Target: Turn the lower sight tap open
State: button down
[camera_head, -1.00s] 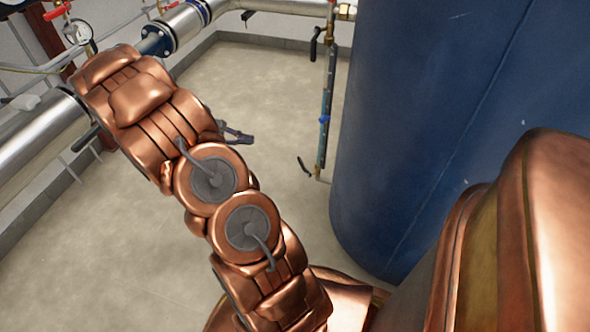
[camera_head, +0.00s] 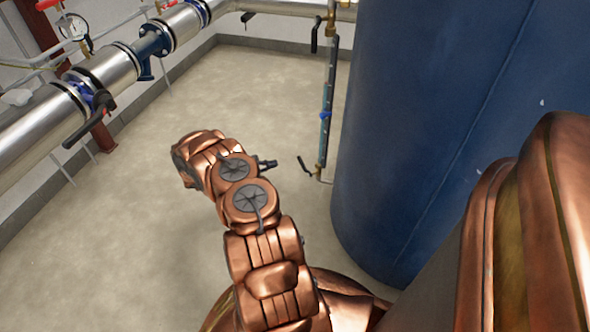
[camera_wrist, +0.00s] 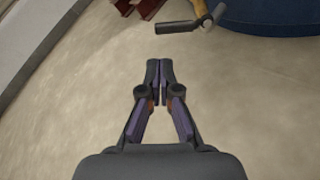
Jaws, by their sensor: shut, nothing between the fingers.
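The lower sight tap (camera_head: 318,171) sits at the foot of the thin upright sight gauge (camera_head: 327,105), left of the blue tank. Its dark lever (camera_head: 304,165) sticks out to the left of the gauge. In the wrist view the dark lever (camera_wrist: 180,26) and part of the brass tap body (camera_wrist: 200,8) show at the top edge. My gripper (camera_head: 268,163) is a little left of the lever, apart from it. In the wrist view my gripper (camera_wrist: 160,66) has its fingertips together and empty, below the lever in the picture.
The big blue tank (camera_head: 425,120) stands just right of the gauge. An upper tap with a dark lever (camera_head: 314,38) is at the gauge's top. Pipes (camera_head: 40,128) with valves run along the left and back. The floor (camera_head: 120,220) around my arm is clear.

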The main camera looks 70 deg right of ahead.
aim_at(304, 167)
notch_tip(304, 167, down, 6)
jog(key=f, duration=0.1)
jog(key=b+x, duration=0.5)
jog(key=x, duration=0.6)
jog(key=shift+n+t, duration=0.4)
jog(key=shift+s+a+r+b, duration=0.15)
jog(key=shift+r+b, duration=0.15)
jog(key=shift+r, duration=0.4)
jog(key=shift+s+a+r+b, duration=0.1)
jog(key=shift+r+b, duration=0.2)
jog(key=shift+r, duration=0.35)
jog(key=shift+s+a+r+b, duration=0.15)
jog(key=shift+r+b, duration=0.15)
jog(key=shift+r, duration=0.4)
